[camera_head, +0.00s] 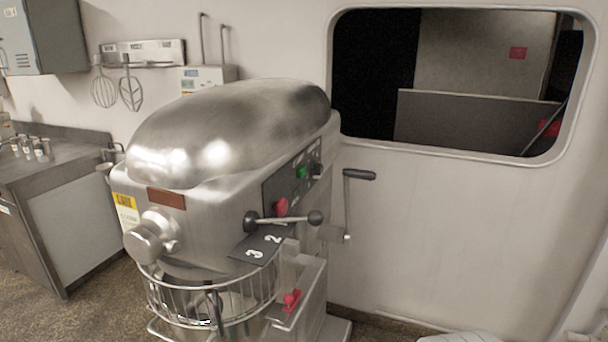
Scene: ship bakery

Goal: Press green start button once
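The green start button (302,172) is on the dark control panel (272,188) on the right side of a large metal mixer (225,135). It is small and faces right, seen at a slant. A larger red button (281,206) sits lower and nearer on the same panel. A dark knob (317,169) is just right of the green button. Nothing covers the green button. My gripper is not in view.
A lever with black ball ends (285,219) sticks out below the panel, over a numbered plate (257,246). A crank handle (358,175) stands right of the mixer. A wire guard (215,303) surrounds the bowl. A metal counter (60,165) is left. A window (465,155) is behind.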

